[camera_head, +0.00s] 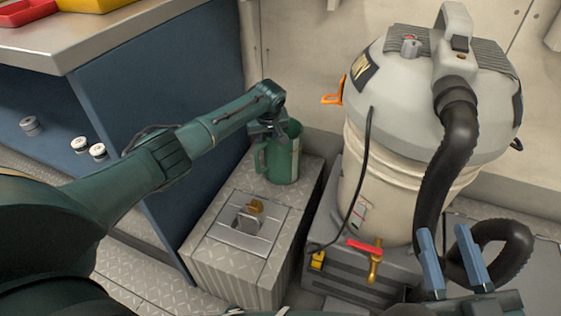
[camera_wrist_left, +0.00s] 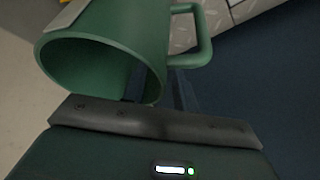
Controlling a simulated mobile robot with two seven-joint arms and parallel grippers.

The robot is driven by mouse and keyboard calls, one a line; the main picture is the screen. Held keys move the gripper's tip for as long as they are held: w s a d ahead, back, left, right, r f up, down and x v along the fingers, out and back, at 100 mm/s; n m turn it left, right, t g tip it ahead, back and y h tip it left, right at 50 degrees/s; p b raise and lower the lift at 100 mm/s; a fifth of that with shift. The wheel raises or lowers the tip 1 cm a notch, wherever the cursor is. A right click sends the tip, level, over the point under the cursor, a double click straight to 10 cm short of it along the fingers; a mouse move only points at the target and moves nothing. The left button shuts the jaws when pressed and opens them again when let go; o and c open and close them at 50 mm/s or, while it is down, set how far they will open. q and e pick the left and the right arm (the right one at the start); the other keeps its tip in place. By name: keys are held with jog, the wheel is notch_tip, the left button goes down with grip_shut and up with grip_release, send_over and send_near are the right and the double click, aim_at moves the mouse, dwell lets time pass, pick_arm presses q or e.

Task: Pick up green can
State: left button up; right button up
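The green can (camera_head: 283,160), a jug-like vessel with a side handle and a pale label, stands upright on the grey metal box. In the left wrist view the can (camera_wrist_left: 125,40) shows its open mouth and its handle at the right. My left gripper (camera_head: 266,128) is at the can's upper left rim, above the handle. In the left wrist view a dark blue finger (camera_wrist_left: 182,92) lies beside the rim below the handle; the rest of the fingers is hidden, so I cannot tell its grip. My right gripper (camera_head: 451,260) is open and empty at the lower right.
The grey box (camera_head: 235,262) has a latch on its lid. A large cream vacuum (camera_head: 400,185) with a black hose stands right of the can. A blue-sided bench (camera_head: 165,110) is at the left, with several small white-and-grey cylinders (camera_head: 80,144) on its shelf.

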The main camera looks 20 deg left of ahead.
pick_arm(q)
jog(key=shift+c, duration=0.2)
grip_shut()
dwell(1.3)
